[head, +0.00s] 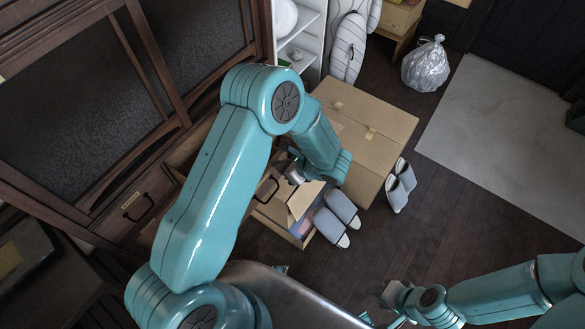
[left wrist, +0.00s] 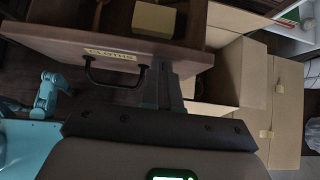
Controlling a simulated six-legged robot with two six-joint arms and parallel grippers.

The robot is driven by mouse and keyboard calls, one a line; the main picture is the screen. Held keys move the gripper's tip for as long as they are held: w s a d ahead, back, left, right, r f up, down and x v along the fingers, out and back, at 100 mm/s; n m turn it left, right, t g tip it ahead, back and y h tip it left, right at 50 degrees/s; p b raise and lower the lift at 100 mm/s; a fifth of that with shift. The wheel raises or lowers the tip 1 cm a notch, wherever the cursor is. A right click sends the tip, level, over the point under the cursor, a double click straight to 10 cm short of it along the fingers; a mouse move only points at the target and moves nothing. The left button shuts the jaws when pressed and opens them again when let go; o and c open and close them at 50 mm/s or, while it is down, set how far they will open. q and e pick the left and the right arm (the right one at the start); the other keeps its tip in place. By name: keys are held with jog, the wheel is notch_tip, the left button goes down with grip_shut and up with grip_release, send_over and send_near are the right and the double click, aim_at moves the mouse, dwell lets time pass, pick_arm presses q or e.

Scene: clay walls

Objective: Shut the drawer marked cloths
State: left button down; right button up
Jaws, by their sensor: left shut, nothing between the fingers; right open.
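The cloths drawer (left wrist: 60,38) stands pulled out in the left wrist view, with a pale label reading CLOTHS (left wrist: 112,54) and a dark bar handle (left wrist: 113,76) on its front. A small tan box (left wrist: 154,19) lies inside it. In the head view my left arm hides most of the drawer; its handle (head: 267,190) shows beside the arm. My left gripper (head: 294,175) is shut and empty near the drawer front. In the left wrist view its fingers (left wrist: 163,85) are right of the handle; I cannot tell whether they touch the front. My right gripper (head: 384,297) is open and empty.
A large cardboard box (head: 365,130) and a smaller open box (head: 292,236) stand on the floor beside the drawer. Grey slippers (head: 335,215) lie next to them. Another drawer handle (head: 137,206) is on the cabinet at left. Dark floor is open at right.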

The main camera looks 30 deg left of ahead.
pick_arm(q)
jog(key=shift+a, duration=0.1)
dwell(0.3)
jog(key=w+a+b, duration=0.1)
jog(key=a+b, duration=0.5)
jog(key=a, duration=1.7)
jog(key=shift+w+r, duration=0.25)
jog(key=shift+w, duration=0.1)
